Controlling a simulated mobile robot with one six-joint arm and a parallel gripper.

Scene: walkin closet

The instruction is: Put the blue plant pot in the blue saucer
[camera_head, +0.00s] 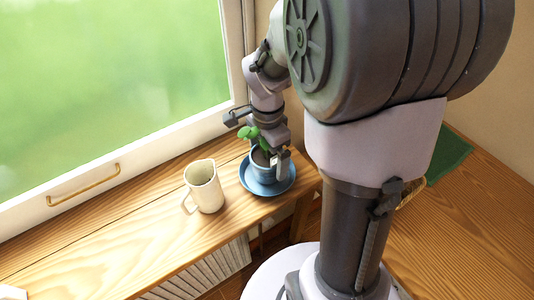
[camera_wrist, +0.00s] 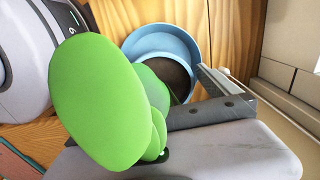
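The blue plant pot (camera_head: 263,170) holds dark soil and a green plant (camera_head: 249,133). In the head view it stands upright within the rim of the blue saucer (camera_head: 282,187); whether its base touches the saucer is hidden. The saucer lies on the wooden sill. My gripper (camera_head: 275,163) points down at the pot, with one finger against or close beside its right side. In the wrist view, large leaves (camera_wrist: 105,100) cover much of the pot (camera_wrist: 150,58), and the saucer (camera_wrist: 190,36) shows behind it. The other finger is hidden, so its grip is unclear.
A cream pitcher (camera_head: 204,186) stands on the sill just left of the saucer. The window frame (camera_head: 110,178) runs close behind. A wooden surface (camera_head: 470,220) with a green cloth (camera_head: 449,156) lies at the right.

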